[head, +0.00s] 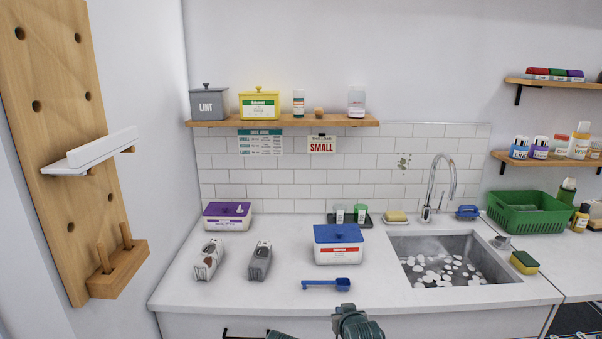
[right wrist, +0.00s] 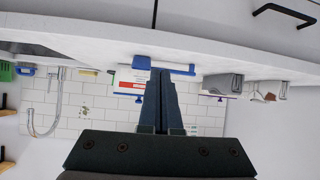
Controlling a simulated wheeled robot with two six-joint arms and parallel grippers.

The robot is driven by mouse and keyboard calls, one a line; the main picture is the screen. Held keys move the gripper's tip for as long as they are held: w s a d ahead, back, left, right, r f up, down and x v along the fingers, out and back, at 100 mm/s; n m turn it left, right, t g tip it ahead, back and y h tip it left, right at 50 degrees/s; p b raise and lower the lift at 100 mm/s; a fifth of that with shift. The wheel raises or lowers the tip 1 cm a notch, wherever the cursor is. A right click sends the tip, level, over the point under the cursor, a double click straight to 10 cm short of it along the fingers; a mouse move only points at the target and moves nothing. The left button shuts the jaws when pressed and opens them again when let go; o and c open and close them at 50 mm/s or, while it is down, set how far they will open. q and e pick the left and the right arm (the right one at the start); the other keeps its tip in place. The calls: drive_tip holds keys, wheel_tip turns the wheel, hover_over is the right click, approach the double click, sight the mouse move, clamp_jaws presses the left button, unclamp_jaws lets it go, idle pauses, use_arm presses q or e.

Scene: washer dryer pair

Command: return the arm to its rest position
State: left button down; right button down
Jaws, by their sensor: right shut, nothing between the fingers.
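My right gripper (right wrist: 160,75) shows in the right wrist view with its two dark fingers together and nothing between them. That view is upside down, with the front of the counter across the top. The fingertips overlap the blue scoop (right wrist: 180,68) in the picture, but they appear to be in front of the counter edge, apart from it. In the head view, grey-green parts of my arm (head: 355,322) show at the bottom edge, below the blue scoop (head: 326,284). My left gripper cannot be made out in either view.
The white counter (head: 190,292) holds a blue-lidded box (head: 338,250), a purple-lidded box (head: 227,222), two small grey-white items and a sink (head: 450,245). A pegged wooden board (head: 55,120) stands at left. A dark handle (right wrist: 285,12) sits on the cabinet front below the counter.

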drive_tip(key=s+a+f+n+g+h, duration=0.1)
drive_tip(key=s+f+g, duration=0.3)
drive_tip(key=s, duration=0.7)
drive_tip(key=s+a+f+n+g+h, duration=0.1)
drive_tip(key=s+a+f+g, duration=0.2)
drive_tip(key=s, duration=0.7)
wheel_tip(320, 180, down, 2)
drive_tip(key=g, duration=0.4)
drive_tip(key=shift+s+a+f+n+g, duration=0.25)
drive_tip(key=shift+s+a+n+g, duration=0.05)
drive_tip(key=shift+s+a+g, duration=0.1)
